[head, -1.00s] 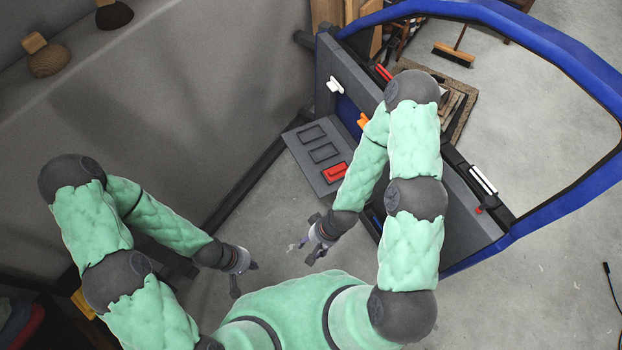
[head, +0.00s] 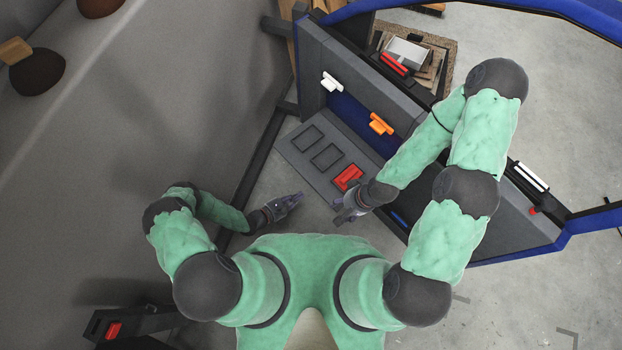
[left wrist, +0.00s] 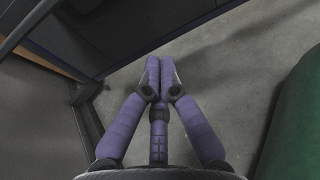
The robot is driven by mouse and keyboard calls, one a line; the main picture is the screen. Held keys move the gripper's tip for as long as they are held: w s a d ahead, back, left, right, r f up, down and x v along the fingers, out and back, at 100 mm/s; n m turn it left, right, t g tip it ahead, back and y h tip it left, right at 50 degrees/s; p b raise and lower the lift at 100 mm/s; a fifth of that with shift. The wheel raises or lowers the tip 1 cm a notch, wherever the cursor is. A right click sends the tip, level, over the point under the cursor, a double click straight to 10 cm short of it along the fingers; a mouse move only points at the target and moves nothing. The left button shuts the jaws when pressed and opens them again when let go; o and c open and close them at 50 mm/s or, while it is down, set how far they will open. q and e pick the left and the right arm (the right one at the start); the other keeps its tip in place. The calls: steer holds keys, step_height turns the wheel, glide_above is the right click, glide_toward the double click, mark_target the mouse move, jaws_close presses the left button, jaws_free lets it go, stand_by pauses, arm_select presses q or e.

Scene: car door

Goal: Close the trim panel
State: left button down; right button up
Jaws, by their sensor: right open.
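The trim panel (head: 297,157) is a grey flap folded down and outward from the inner side of the blue-framed car door (head: 352,62), in the head view. It has two dark rectangular outlines and a red piece (head: 347,177) on its face. A blue opening shows behind it in the door. My left gripper (head: 298,198) is just in front of the panel's near edge, apart from it; its purple fingers are together and empty in the left wrist view (left wrist: 159,65). My right gripper (head: 340,207) is open near the panel's right corner; whether it touches is unclear.
A white handle (head: 331,82) and an orange handle (head: 381,124) stick out at the door opening. A grey wall (head: 130,120) stands at left. A dark beam (head: 262,150) runs along the floor left of the panel. Concrete floor is clear between the grippers.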

arm_select(q)
steer(key=w+d+f+n+t+b, duration=0.1)
steer(key=w+d+f+t+b, duration=0.15)
steer(key=w+d, duration=0.45)
steer(key=shift+g+y, duration=0.3)
steer(key=shift+g, duration=0.15)
steer(key=shift+w+a+r+b, duration=0.15)
steer(key=shift+a+r, duration=0.15)
steer(key=shift+r, duration=0.35)
steer(key=shift+a+r+b, duration=0.1)
steer(key=shift+a+r, duration=0.2)
steer(key=shift+r, duration=0.4)
steer(key=shift+w+a+r+b, duration=0.15)
steer(key=shift+a+r, duration=0.15)
steer(key=shift+r, duration=0.35)
